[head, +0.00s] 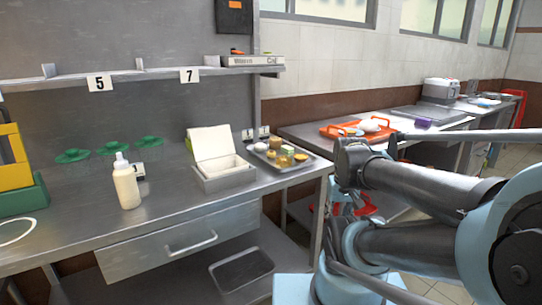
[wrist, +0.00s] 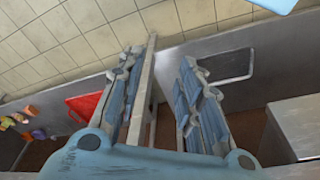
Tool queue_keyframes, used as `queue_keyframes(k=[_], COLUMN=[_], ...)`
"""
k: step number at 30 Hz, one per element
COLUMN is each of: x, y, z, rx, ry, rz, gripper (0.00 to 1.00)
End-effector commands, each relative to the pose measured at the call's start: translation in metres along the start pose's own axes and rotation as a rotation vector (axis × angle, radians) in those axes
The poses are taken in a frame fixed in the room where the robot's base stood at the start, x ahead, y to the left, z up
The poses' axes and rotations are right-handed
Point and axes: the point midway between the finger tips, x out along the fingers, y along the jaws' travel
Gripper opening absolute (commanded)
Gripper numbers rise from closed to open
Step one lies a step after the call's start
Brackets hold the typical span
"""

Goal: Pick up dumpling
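I cannot single out a dumpling for sure. A metal tray (head: 291,181) at the right end of the near steel counter holds several small foods, among them a pale round item (head: 261,147) and yellowish pieces. A white lump (head: 371,125) lies on an orange tray (head: 335,131) on the farther counter; I cannot tell what it is. In the wrist view my gripper (wrist: 160,62) has its two blue fingers spread apart with nothing between them. It is away from the food tray. In the head view my arm hides the gripper's fingers.
An open white box (head: 228,177) stands left of the metal tray. A cream bottle (head: 126,184) stands on the near counter (head: 75,227), with green items (head: 110,147) behind it. A shelf (head: 140,75) runs above. A gap separates the two counters.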

Motion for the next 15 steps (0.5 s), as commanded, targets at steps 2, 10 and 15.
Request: queue_keyframes(k=[2,10,15], x=[0.0,-0.021,-0.058], y=[0.0,-0.003,-0.011], z=[0.0,-0.006,-0.044], rx=[0.0,0.027,0.106], ry=[0.0,0.003,-0.024], rz=[0.0,-0.006,-0.023], gripper=[0.33,0.55,0.55])
